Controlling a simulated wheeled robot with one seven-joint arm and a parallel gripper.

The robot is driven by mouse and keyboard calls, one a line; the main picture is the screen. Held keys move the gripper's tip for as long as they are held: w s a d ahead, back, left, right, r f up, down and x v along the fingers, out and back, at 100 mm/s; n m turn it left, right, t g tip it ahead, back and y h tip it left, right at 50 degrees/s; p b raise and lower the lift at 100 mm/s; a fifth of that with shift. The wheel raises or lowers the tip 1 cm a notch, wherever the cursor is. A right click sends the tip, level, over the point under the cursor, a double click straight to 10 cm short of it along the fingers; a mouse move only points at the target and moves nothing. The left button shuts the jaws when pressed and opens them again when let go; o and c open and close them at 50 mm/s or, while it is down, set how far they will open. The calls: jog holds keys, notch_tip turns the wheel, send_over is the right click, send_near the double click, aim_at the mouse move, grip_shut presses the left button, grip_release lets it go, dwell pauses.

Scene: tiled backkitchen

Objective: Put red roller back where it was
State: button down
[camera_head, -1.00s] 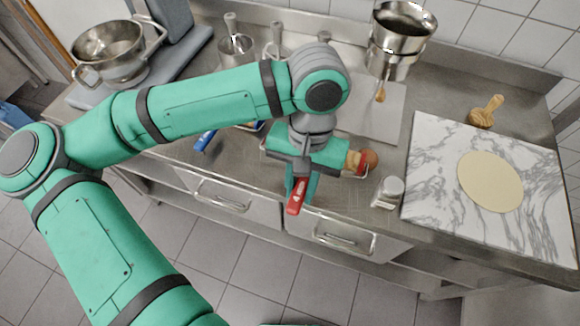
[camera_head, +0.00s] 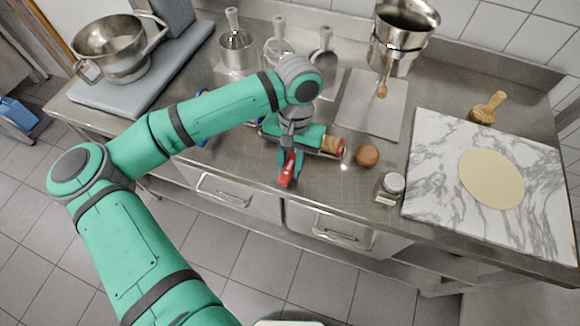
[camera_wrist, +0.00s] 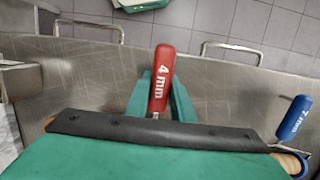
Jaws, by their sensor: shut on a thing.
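The red roller has a red handle marked "4 mm" (camera_head: 287,171) and a wooden barrel with a red end that sticks out to the right of my gripper. My gripper (camera_head: 289,160) is shut on this handle, over the counter's front part. In the wrist view the red handle (camera_wrist: 160,80) stands between the green fingers, its end towards the counter's front edge. The gripper body hides most of the barrel. A blue roller handle marked "7 mm" (camera_wrist: 294,118) lies right of the gripper in the wrist view; my arm largely hides it in the head view.
A brown ball (camera_head: 367,155) and a shaker (camera_head: 390,188) stand right of the gripper. The marble board (camera_head: 440,190) with round dough (camera_head: 490,180) is further right. A grey sheet (camera_head: 365,108) lies behind, with hanging utensils and metal pots at the back.

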jog(key=shift+f, duration=0.6)
jog(key=shift+f, duration=0.15)
jog(key=c, duration=1.5)
grip_release()
jog(key=shift+c, duration=0.2)
